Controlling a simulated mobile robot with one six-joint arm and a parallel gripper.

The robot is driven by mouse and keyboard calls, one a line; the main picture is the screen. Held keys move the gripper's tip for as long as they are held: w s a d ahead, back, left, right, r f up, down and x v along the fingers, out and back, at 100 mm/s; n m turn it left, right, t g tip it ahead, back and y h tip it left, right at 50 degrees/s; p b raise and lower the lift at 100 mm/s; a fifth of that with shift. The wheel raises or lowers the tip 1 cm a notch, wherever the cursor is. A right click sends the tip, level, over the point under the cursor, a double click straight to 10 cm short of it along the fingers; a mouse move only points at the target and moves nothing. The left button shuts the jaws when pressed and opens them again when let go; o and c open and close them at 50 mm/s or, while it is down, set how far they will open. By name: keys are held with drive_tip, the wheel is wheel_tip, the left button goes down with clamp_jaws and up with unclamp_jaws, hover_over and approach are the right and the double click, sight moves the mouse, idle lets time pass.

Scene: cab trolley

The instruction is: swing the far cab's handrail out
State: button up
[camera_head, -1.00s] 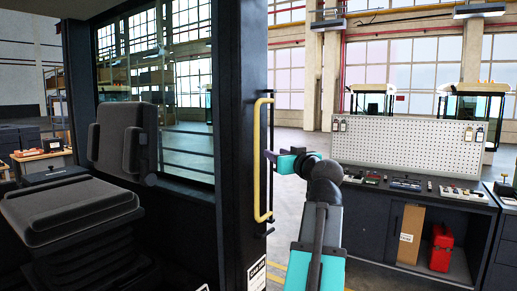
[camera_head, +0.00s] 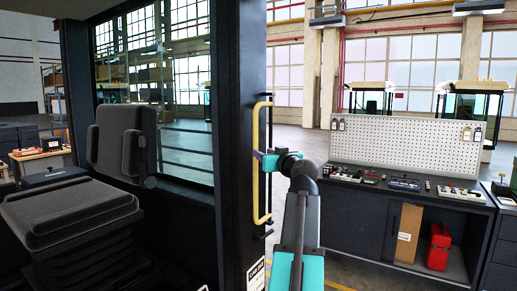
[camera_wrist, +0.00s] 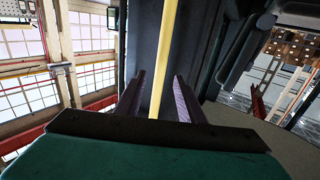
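The yellow handrail (camera_head: 263,195) stands upright along the dark door post (camera_head: 241,150) of the large cab on the left. It lies close along the post, with dark mounts at its top and bottom. My gripper (camera_head: 261,158) is at about the middle of the handrail's height. In the wrist view, the handrail (camera_wrist: 167,60) runs between the two fingers of my gripper (camera_wrist: 161,98). A gap shows on each side of it, so the fingers are open around it and not closed on it. The lower part of the rail is hidden behind the gripper's body in that view.
A dark seat (camera_head: 75,210) is inside the cab. To the right stands a dark workbench (camera_head: 350,215) with a white pegboard (camera_head: 415,143) and a red case (camera_head: 439,247) on its lower shelf. Two more cabs (camera_head: 474,103) (camera_head: 372,98) stand behind it. Open floor lies beyond the post.

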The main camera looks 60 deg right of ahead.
drive_tip(key=shift+p+x, duration=0.8)
drive_tip(key=shift+x, duration=1.9)
drive_tip(key=shift+c, duration=0.2)
clamp_jaws()
